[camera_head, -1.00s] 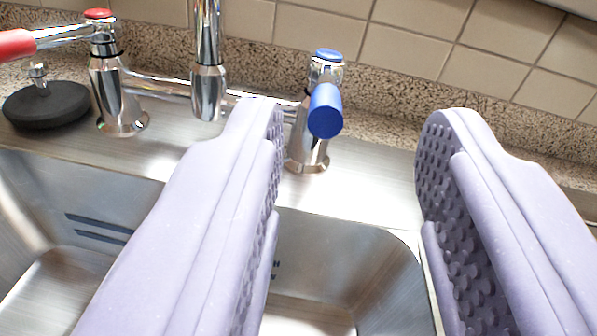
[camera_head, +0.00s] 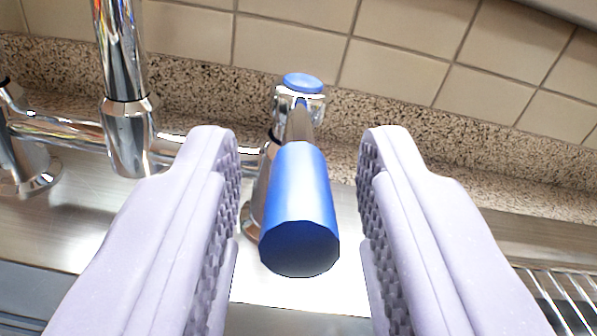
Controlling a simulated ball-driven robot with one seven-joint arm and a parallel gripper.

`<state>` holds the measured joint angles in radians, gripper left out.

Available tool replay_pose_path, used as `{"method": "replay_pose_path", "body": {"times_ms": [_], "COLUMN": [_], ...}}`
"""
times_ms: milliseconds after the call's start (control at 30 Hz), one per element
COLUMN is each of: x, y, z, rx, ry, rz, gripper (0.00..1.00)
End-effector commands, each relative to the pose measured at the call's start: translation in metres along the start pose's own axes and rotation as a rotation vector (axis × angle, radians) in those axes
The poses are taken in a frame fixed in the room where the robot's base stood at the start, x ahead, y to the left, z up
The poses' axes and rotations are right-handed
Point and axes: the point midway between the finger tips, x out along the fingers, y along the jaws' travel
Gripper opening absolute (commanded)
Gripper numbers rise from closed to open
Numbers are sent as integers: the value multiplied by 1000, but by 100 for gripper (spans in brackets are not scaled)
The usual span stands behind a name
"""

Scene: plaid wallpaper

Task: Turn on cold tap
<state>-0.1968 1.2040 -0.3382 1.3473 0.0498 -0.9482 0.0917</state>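The cold tap has a chrome body with a blue cap (camera_head: 303,83) and a blue lever handle (camera_head: 300,205) that points toward the camera. My gripper (camera_head: 298,150) is open, with one pale lilac finger on each side of the blue handle. The handle lies between the fingers, with a gap visible on both sides. The lower part of the tap body is partly hidden behind the handle and the left finger. The chrome spout (camera_head: 122,85) rises to the left, and no water is in view.
A chrome crossbar (camera_head: 60,130) links the tap to the base of the other tap (camera_head: 25,165) at the left edge. A speckled stone backsplash (camera_head: 430,140) and tiled wall stand close behind. A wire rack (camera_head: 565,295) shows at the lower right.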

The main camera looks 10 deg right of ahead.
Motion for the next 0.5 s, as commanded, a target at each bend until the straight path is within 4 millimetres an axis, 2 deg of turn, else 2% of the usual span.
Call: {"method": "replay_pose_path", "body": {"times_ms": [33,133,167,367,500], "x": [0,0,0,0,1], "y": [0,0,0,0,8], "z": [0,0,0,0,3], "rx": [0,0,0,0,0], "ry": [0,0,0,0,12], "rz": [0,0,0,-2,-51], "gripper": [25,2,0,0,0]}}
